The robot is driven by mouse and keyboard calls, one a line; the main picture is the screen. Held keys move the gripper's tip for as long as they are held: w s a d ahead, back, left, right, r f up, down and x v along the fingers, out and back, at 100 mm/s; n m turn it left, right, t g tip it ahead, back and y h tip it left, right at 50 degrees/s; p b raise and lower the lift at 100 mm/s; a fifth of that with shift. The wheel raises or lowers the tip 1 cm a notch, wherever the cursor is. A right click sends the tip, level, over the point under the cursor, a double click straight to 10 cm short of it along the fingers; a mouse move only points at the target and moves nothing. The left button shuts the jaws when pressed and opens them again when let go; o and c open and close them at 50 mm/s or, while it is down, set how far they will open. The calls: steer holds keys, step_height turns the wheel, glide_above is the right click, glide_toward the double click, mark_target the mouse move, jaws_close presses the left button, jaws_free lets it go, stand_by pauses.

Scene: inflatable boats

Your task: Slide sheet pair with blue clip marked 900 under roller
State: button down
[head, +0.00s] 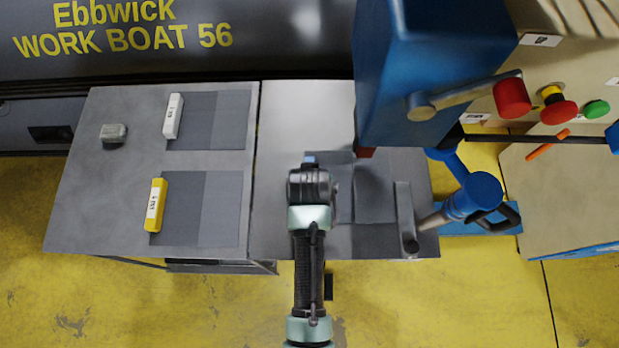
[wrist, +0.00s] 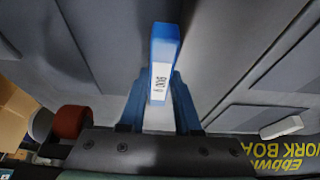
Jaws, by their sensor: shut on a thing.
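The blue clip marked 900 (wrist: 161,75) is between the fingers of my gripper (wrist: 160,105), which is shut on it. In the head view my gripper (head: 309,180) hides most of the clip; a bit of blue (head: 309,159) shows at its far side. The grey sheet pair (head: 345,207) lies flat on the table to the right of my gripper, toward the blue press head (head: 410,75). A small dark red part (head: 363,152) shows below the press head; I cannot tell whether it is the roller. The head hides some of the area beneath it.
On the left table (head: 90,215) lie a sheet pair with a white clip (head: 173,116), one with a yellow clip (head: 155,205), and a small grey block (head: 113,132). A lever with a red knob (head: 511,98) sticks out from the press. A blue post (head: 474,195) stands at right.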

steer(key=c, duration=0.5)
jaws_free()
steer(key=v, duration=1.3)
steer(key=shift+w+b, duration=0.1)
steer(key=shift+b, duration=0.25)
